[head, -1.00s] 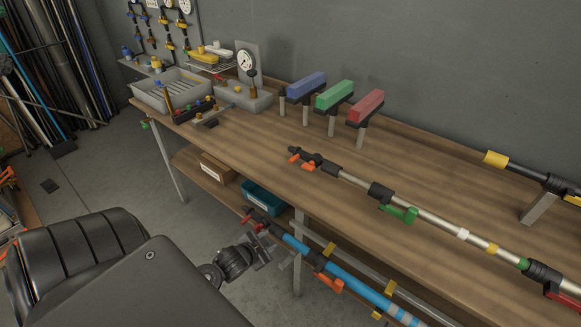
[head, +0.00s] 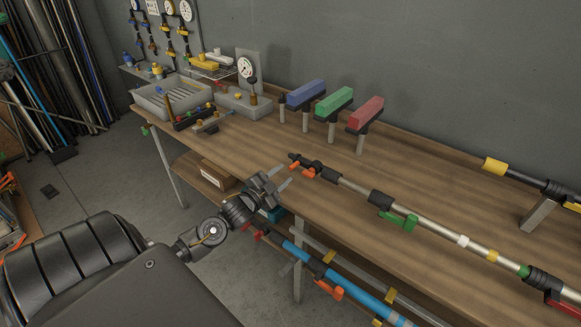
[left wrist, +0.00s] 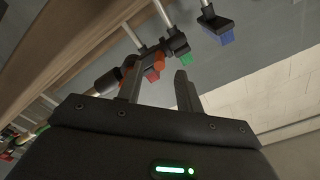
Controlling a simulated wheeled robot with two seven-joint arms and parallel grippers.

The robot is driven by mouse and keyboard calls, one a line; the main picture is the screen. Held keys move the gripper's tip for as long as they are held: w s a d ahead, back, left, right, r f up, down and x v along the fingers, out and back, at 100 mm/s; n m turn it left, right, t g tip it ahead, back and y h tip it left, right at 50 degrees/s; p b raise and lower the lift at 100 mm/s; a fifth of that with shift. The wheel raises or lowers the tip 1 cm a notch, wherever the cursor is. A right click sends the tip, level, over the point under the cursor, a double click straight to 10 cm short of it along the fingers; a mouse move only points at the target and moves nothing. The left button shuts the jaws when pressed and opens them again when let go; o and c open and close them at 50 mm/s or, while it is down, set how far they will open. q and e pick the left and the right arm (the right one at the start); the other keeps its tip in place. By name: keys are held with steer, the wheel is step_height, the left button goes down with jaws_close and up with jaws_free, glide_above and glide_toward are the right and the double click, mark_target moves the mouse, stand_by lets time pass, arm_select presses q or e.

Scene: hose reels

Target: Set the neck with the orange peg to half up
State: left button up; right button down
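A long pale lance (head: 350,183) lies along the bench, with a black jointed neck (head: 318,166) at its left end. An orange peg (head: 296,168) sticks out below the neck. The neck's tip points left, close to lying along the bench; its exact angle is hard to tell. My left gripper (head: 284,177) is open and empty at the bench's front edge, just left of the neck and apart from it. In the left wrist view, the neck (left wrist: 107,82) and orange peg (left wrist: 158,59) show beyond the spread fingers (left wrist: 158,88). My right gripper is out of view.
Blue (head: 306,89), green (head: 334,100) and red (head: 366,112) blocks stand on posts behind the lance. A blue lance (head: 350,283) with another orange peg (head: 328,288) hangs below the bench front. A grey tray (head: 165,103) and a gauge (head: 246,68) are at the back left.

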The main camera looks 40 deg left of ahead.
mark_target(290, 169)
arm_select(q)
steer(key=w, duration=0.5)
steer(key=shift+p, duration=0.35)
jaws_close()
